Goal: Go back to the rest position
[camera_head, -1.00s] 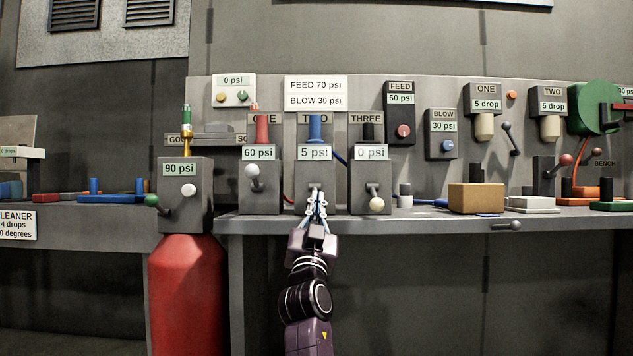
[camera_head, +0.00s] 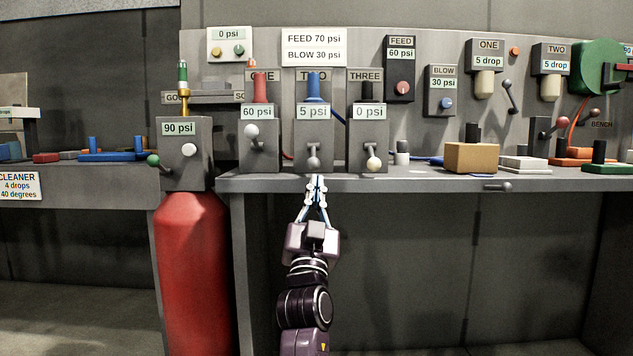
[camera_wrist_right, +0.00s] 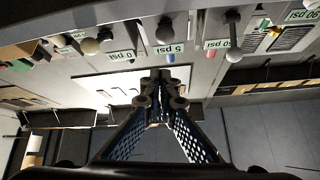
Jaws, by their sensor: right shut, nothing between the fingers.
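My right gripper (camera_head: 318,180) is in front of the bench edge, below the middle gauge box labelled TWO (camera_head: 314,139), which reads 5 psi. Its fingers are together with nothing between them, and it is apart from the box's grey lever (camera_head: 313,162). In the right wrist view the shut fingertips (camera_wrist_right: 160,82) point toward the row of boxes, which appears upside down. My left gripper is not in view.
Box ONE (camera_head: 260,140) reads 60 psi and box THREE (camera_head: 369,140) reads 0 psi. A red cylinder (camera_head: 192,270) with a 90 psi box stands at left. The bench (camera_head: 400,183) runs right, with a cardboard-coloured block (camera_head: 471,157) on it. Space below the bench is open.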

